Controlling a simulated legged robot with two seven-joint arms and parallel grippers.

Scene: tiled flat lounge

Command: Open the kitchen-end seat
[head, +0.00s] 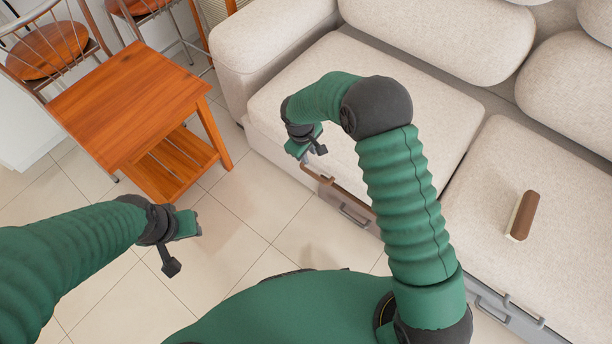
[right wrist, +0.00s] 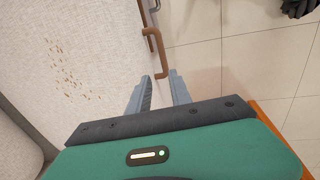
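The seat nearest the stools (head: 290,100) is a pale cushion of the sofa, lying flat over a grey base. A brown handle (head: 318,173) sticks out from its front edge. My right gripper (head: 308,152) is just above this handle. In the right wrist view my right gripper (right wrist: 162,84) is open, its two fingers apart, with the brown handle (right wrist: 154,50) just beyond the gap between the tips. Brown specks (right wrist: 66,68) lie on the pale cushion. My left gripper (head: 186,228) hangs over the floor, away from the sofa; its fingers are too unclear to judge.
A brush (head: 522,215) with a brown back lies on the right seat (head: 560,170). Grey handles (head: 355,216) sit low on the sofa base. A wooden table (head: 130,105) and stools (head: 45,50) stand at the left. Tiled floor (head: 250,215) between table and sofa is clear.

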